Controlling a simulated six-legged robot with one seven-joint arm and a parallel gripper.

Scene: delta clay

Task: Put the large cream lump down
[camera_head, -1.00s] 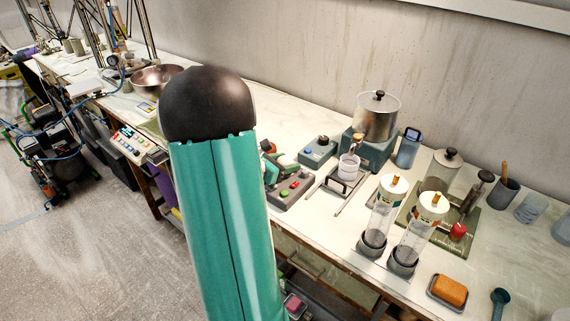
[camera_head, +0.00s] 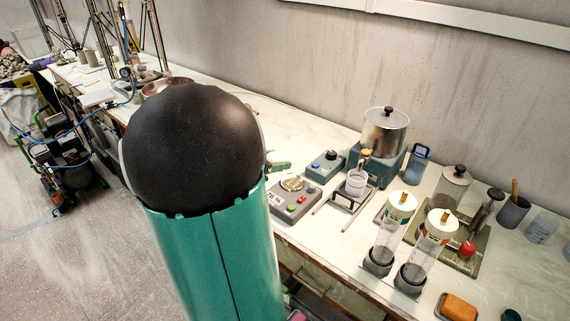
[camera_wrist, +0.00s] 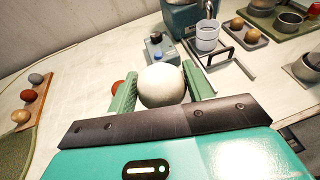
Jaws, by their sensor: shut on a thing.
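The large cream lump (camera_wrist: 161,86) is round, pale and smooth. In the wrist view it sits between the two green fingers of my gripper (camera_wrist: 160,80), which is shut on it. In the head view my own arm hides the lump and nearly all of the gripper. Only a green finger piece (camera_head: 281,165) shows past the arm's right side. I cannot tell the lump's height above the bench.
A grey scale (camera_head: 296,200) with a round metal plate stands right of my arm. A blue-buttoned box (camera_head: 326,166), a steel pot (camera_head: 384,132) and two clear cylinders (camera_head: 388,232) stand farther right. A wooden rack (camera_wrist: 38,108) holds several lumps. A reddish lump (camera_wrist: 117,87) lies beside the left finger.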

